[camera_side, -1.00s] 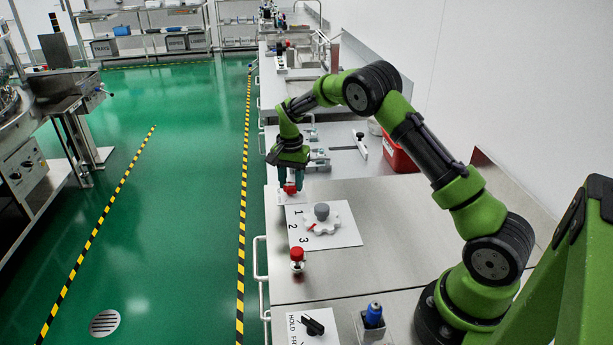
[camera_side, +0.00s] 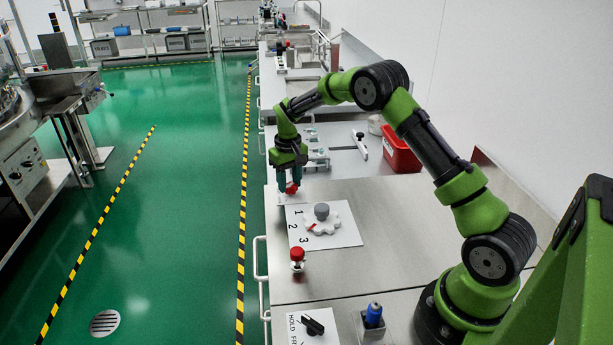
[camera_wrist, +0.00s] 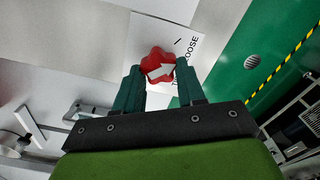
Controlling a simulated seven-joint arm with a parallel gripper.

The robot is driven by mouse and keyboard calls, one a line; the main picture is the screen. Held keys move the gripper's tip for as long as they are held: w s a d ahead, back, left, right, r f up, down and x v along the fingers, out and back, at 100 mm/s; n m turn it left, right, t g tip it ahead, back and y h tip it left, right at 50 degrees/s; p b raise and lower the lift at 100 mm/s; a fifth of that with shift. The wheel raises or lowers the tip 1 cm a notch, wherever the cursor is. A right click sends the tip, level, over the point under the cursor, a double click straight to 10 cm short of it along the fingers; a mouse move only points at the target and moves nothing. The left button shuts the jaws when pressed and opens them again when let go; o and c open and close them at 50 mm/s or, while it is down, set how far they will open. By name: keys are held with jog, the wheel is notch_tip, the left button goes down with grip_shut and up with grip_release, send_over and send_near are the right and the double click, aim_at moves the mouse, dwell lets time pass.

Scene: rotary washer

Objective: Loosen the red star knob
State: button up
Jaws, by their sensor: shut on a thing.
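The red star knob (camera_wrist: 157,61) sits in the wrist view between the tips of my gripper's teal fingers. It has a white pointer mark on its face. My gripper (camera_wrist: 160,78) points down at it, one finger on each side, shut on it. In the side view the knob (camera_side: 291,188) shows as a small red patch under my gripper (camera_side: 288,183), partly hidden by the fingers. A white label plate (camera_wrist: 184,48) lies under the knob, with the word "LOOSE" partly readable; the rest of its print is partly covered.
Nearer the side camera, a plate with a grey-white dial (camera_side: 322,219) numbered 1 to 3 and a red push button (camera_side: 297,256) stand on the steel bench. A red bin (camera_side: 401,152) is behind. Open bench lies right of the dial.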

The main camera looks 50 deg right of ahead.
aim_at(289, 184)
jog(key=shift+a+r+n, duration=0.1)
jog(key=shift+n, duration=0.6)
jog(key=o, duration=1.1)
jog(key=shift+c, duration=0.2)
notch_tip(289, 184, up, 17)
